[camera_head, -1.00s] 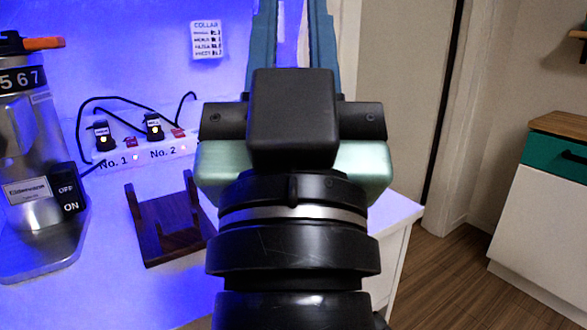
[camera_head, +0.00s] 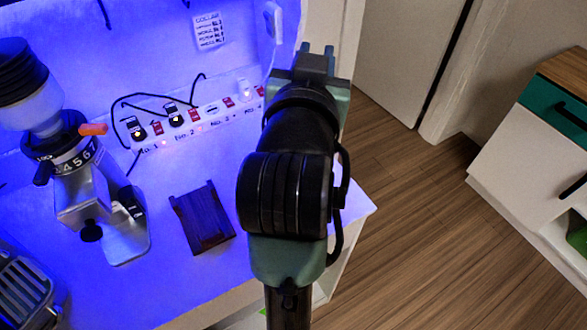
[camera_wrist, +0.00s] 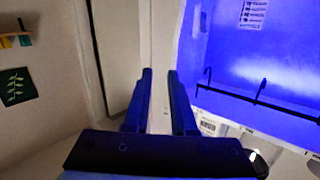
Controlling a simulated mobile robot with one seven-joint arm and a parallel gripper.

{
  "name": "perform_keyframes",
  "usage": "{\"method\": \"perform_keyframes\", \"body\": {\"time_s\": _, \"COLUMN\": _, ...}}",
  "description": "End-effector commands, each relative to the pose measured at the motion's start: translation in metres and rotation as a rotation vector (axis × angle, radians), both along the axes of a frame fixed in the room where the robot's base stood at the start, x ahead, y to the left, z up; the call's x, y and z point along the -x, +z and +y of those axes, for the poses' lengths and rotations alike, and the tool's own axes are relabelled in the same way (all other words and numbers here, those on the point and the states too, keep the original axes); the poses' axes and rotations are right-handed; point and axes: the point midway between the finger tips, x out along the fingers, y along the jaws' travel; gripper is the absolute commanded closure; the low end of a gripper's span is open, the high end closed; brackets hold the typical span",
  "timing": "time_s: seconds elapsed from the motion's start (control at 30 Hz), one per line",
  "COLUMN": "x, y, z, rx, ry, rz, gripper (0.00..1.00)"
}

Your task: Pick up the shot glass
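I see no shot glass in either view; it may be hidden or out of frame. My gripper (camera_head: 318,50) is raised near the right end of the blue-lit cabinet in the head view, mostly hidden behind my own wrist. In the wrist view my gripper (camera_wrist: 162,75) shows two dark fingers standing apart, with an empty gap between them. Beyond the gap is a pale wall edge.
A coffee grinder (camera_head: 100,205) stands at left on the blue-lit counter. A dark wooden stand (camera_head: 203,217) is on the counter left of my arm. A power strip (camera_head: 215,112) with cables runs along the back. Open floor (camera_head: 400,220) lies to the right.

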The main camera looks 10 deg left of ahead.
Motion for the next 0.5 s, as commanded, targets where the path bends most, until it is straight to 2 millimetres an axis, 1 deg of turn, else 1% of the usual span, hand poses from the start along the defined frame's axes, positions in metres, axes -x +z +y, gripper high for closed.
{"method": "perform_keyframes", "body": {"time_s": 0.03, "x": -0.002, "y": -0.007, "z": 0.011, "rx": -0.023, "ry": -0.021, "rz": 0.111, "gripper": 0.76}}
{"method": "perform_keyframes", "body": {"time_s": 0.07, "x": -0.001, "y": -0.030, "z": 0.019, "rx": -0.042, "ry": -0.054, "rz": 0.194, "gripper": 0.76}}
{"method": "perform_keyframes", "body": {"time_s": 0.1, "x": 0.006, "y": -0.069, "z": 0.029, "rx": -0.064, "ry": -0.115, "rz": 0.301, "gripper": 0.76}}
{"method": "perform_keyframes", "body": {"time_s": 0.13, "x": 0.013, "y": -0.097, "z": 0.035, "rx": -0.075, "ry": -0.168, "rz": 0.361, "gripper": 0.76}}
{"method": "perform_keyframes", "body": {"time_s": 0.17, "x": 0.022, "y": -0.122, "z": 0.040, "rx": -0.082, "ry": -0.222, "rz": 0.409, "gripper": 0.76}}
{"method": "perform_keyframes", "body": {"time_s": 0.2, "x": 0.035, "y": -0.150, "z": 0.045, "rx": -0.087, "ry": -0.295, "rz": 0.451, "gripper": 0.76}}
{"method": "perform_keyframes", "body": {"time_s": 0.27, "x": 0.057, "y": -0.185, "z": 0.052, "rx": -0.083, "ry": -0.403, "rz": 0.483, "gripper": 0.76}}
{"method": "perform_keyframes", "body": {"time_s": 0.3, "x": 0.072, "y": -0.202, "z": 0.054, "rx": -0.077, "ry": -0.469, "rz": 0.483, "gripper": 0.76}}
{"method": "perform_keyframes", "body": {"time_s": 0.4, "x": 0.105, "y": -0.229, "z": 0.060, "rx": -0.057, "ry": -0.597, "rz": 0.438, "gripper": 0.76}}
{"method": "perform_keyframes", "body": {"time_s": 0.5, "x": 0.128, "y": -0.240, "z": 0.064, "rx": -0.048, "ry": -0.673, "rz": 0.369, "gripper": 0.76}}
